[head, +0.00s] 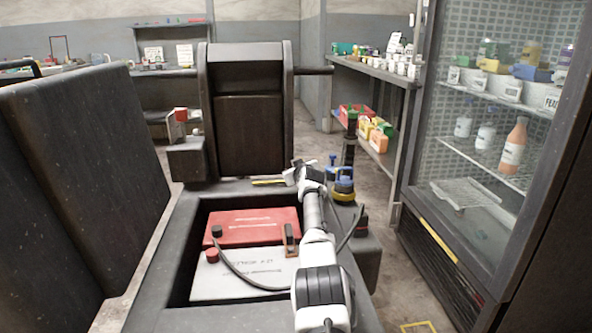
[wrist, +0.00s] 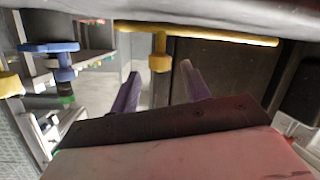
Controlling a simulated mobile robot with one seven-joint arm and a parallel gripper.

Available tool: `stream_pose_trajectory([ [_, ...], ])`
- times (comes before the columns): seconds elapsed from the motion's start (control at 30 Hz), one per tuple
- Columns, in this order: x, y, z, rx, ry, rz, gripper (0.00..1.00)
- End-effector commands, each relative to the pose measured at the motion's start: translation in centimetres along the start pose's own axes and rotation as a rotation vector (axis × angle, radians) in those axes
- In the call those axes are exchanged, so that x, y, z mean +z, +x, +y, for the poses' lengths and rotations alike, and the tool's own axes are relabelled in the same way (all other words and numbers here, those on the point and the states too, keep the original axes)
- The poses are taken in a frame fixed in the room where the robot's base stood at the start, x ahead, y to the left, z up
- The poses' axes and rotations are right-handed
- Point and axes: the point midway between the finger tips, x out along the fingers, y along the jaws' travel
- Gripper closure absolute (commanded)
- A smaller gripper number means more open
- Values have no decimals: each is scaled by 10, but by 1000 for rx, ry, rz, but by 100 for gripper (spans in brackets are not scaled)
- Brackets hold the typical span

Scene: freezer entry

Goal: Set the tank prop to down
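A yellow bar, which looks like the tank prop (wrist: 215,34), runs across the top of the wrist view under a dark edge. A short yellow stub (wrist: 160,52) hangs from it. In the head view a thin yellow strip (head: 268,182) lies on the dark machine body just left of my gripper (head: 296,176). My gripper also shows in the wrist view (wrist: 160,70); its two purple fingers are apart, with the stub appearing between their tips. I see nothing held. I cannot tell whether the fingers touch the stub.
A blue and yellow fitting (head: 343,188) stands right of my gripper. Red (head: 255,226) and white (head: 240,275) battery blocks with cables sit in the open bay under my arm. A tall dark panel (head: 85,165) stands left, a glass-front cabinet (head: 480,150) right, a backrest (head: 246,120) behind.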

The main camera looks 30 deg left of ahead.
Motion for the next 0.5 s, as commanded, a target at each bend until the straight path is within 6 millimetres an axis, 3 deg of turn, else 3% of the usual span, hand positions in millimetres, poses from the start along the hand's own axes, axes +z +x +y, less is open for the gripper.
stream_pose_trajectory([
  [0.5, -6, -8, 4, 2, -3, 4, 53],
])
